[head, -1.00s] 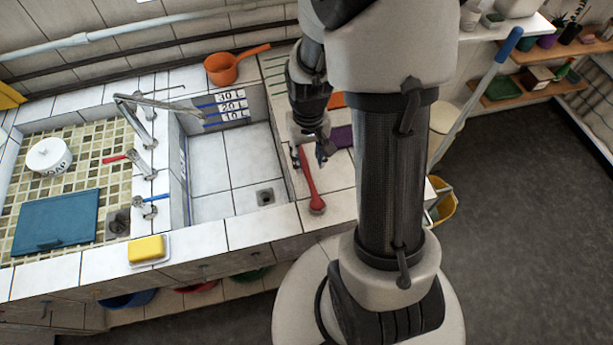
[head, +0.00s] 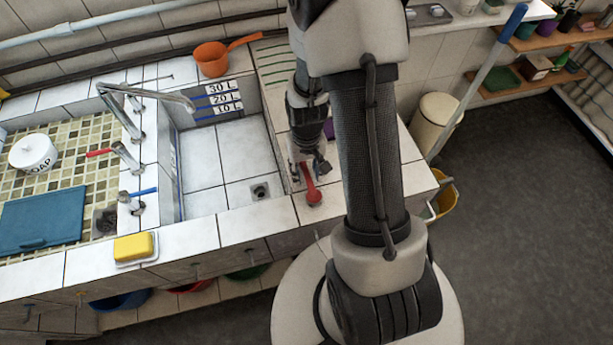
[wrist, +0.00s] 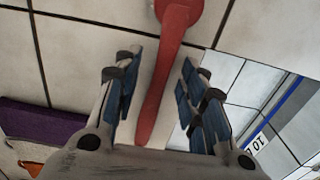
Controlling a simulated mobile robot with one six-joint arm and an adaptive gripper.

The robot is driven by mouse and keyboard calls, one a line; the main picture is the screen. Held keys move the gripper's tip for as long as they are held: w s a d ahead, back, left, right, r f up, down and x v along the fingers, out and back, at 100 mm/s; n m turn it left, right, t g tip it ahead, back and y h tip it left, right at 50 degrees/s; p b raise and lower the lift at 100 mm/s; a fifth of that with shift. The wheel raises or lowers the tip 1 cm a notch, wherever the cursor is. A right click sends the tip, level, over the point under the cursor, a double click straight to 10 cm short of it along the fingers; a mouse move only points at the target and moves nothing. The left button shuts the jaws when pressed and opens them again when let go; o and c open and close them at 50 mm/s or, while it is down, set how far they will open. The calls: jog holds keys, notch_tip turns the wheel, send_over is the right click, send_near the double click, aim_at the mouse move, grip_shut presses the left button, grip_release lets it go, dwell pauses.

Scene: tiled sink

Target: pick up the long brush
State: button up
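The long brush is red, with a round head (head: 314,198), and lies on the white tiled ledge right of the sink basin. In the wrist view its red handle (wrist: 160,85) runs lengthwise between my gripper's fingers, with the head beyond the fingertips. My gripper (wrist: 160,65) is open, with a gap on both sides of the handle. In the head view my gripper (head: 309,172) is low over the ledge at the brush's handle, and it hides much of the handle. I cannot tell how far the fingers are above the tiles.
The sink basin (head: 217,165) is left of the brush. A purple cloth (wrist: 40,128) lies near the gripper. An orange dipper (head: 212,60) stands at the back. A yellow sponge (head: 133,247) lies on the front ledge. A long-handled mop (head: 485,82) leans at the right.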

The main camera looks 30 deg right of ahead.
jog(key=shift+r, duration=0.1)
jog(key=shift+c, duration=0.2)
grip_shut()
jog(key=shift+r, duration=0.1)
dwell(0.4)
